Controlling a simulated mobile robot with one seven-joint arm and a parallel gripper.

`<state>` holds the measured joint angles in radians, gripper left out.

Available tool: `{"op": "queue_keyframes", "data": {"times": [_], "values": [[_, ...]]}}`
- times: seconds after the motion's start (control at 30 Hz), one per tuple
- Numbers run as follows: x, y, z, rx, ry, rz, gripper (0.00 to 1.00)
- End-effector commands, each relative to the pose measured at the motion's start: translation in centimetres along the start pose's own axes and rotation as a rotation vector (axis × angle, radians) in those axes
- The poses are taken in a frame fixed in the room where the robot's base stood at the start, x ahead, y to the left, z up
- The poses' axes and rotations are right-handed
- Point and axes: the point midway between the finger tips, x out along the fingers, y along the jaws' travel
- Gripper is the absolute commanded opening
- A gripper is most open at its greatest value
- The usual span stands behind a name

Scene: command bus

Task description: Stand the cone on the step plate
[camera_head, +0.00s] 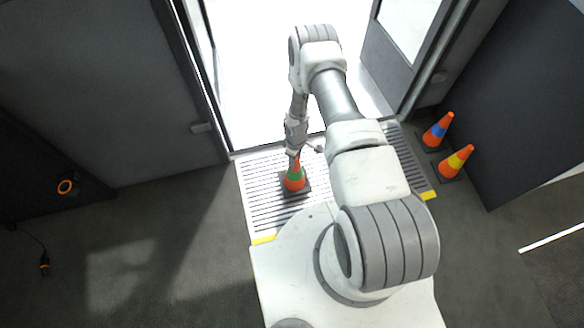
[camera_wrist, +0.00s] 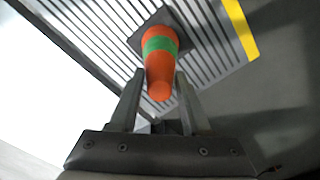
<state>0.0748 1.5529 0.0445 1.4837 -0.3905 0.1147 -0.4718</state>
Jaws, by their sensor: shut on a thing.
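An orange cone with a green band (camera_head: 294,182) is upright over the grooved step plate (camera_head: 262,208) in front of the open doorway. In the wrist view the cone (camera_wrist: 160,62) has its dark square base over the plate's slats (camera_wrist: 205,45). I cannot tell whether the base touches the plate. My gripper (camera_head: 295,160) is above the cone, and in the wrist view its two fingers (camera_wrist: 155,88) are on either side of the cone's tip, shut on it. The plate's right part is hidden behind my arm.
Two more orange cones, one with a blue band (camera_head: 437,131) and one with a yellow band (camera_head: 456,162), stand on the floor right of the plate. An open door (camera_head: 402,55) is beyond. Yellow strips (camera_head: 263,240) mark the plate's near corners. The left floor is largely clear.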

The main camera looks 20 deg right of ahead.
Motion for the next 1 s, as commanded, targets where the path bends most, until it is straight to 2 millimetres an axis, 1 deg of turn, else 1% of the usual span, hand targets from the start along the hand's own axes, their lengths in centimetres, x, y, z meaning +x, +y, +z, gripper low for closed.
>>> {"op": "queue_keyframes", "data": {"times": [0.03,0.1,0.17,0.27,0.4,0.5,0.73,0.87,0.9,0.97,1.0], "values": [[0.6,-0.3,-0.6,-0.001,0.001,0.002,0.0],[0.8,-0.7,-1.0,-0.002,0.001,0.001,0.0],[1.0,-0.9,-1.2,0.0,0.0,0.001,0.0],[1.7,-1.0,-1.2,0.001,0.0,0.0,0.0],[3.9,-1.0,-1.2,0.002,0.0,0.0,0.0],[5.0,-0.9,-1.3,0.002,0.0,0.0,0.0],[4.8,-0.9,-1.3,0.001,0.001,0.001,0.0],[5.2,-0.9,-1.2,0.001,0.0,0.0,0.0],[5.1,-0.9,-1.2,0.001,0.0,0.0,0.54],[5.1,-0.9,-1.2,0.001,0.0,0.0,0.65],[5.1,-0.9,-1.2,0.001,0.0,0.0,0.72]]}}
